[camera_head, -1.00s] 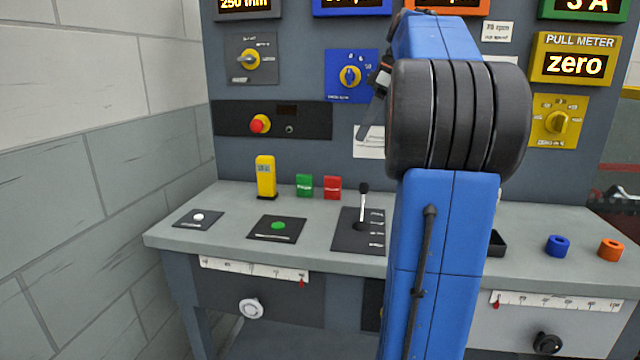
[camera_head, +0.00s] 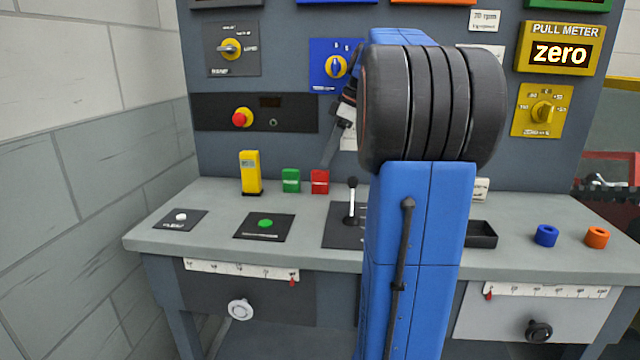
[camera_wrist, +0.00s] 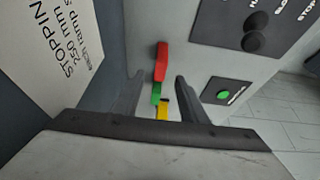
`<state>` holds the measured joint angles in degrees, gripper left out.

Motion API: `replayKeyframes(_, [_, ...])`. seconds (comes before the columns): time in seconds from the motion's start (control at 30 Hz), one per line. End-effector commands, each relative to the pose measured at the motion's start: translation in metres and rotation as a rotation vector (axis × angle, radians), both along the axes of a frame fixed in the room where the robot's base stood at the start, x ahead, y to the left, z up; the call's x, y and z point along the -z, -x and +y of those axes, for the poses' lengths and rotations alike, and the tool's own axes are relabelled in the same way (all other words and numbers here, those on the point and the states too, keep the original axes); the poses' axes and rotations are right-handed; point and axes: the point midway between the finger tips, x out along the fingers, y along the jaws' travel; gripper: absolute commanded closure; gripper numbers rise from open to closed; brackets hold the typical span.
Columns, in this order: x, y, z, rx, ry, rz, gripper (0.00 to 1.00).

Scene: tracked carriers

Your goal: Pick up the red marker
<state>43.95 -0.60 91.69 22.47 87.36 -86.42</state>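The red marker (camera_head: 320,182) is a small upright block standing on the grey bench, right of the green marker (camera_head: 291,181). In the wrist view the red marker (camera_wrist: 161,62) shows ahead of and between the two dark fingers, with the green marker (camera_wrist: 156,93) and yellow one beyond. My gripper (camera_wrist: 160,80) is open, with nothing held. In the head view a finger of my gripper (camera_head: 328,158) hangs just above the red marker; the rest is partly hidden behind my arm. I cannot tell whether it touches the marker.
A yellow block (camera_head: 251,173) stands left of the green marker. A black-knobbed lever (camera_head: 351,200) rises to the right on a dark plate. A green button (camera_head: 265,223) lies in front. The control panel wall stands close behind.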

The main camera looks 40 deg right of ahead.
Motion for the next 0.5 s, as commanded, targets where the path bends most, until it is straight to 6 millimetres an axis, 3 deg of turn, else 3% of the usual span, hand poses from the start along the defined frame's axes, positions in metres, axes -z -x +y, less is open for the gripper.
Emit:
replayKeyframes(0.23, [0.014,-0.004,0.004,0.000,-0.001,0.001,0.61])
replayKeyframes(0.5, [0.049,-0.015,0.014,-0.001,-0.001,0.001,0.61])
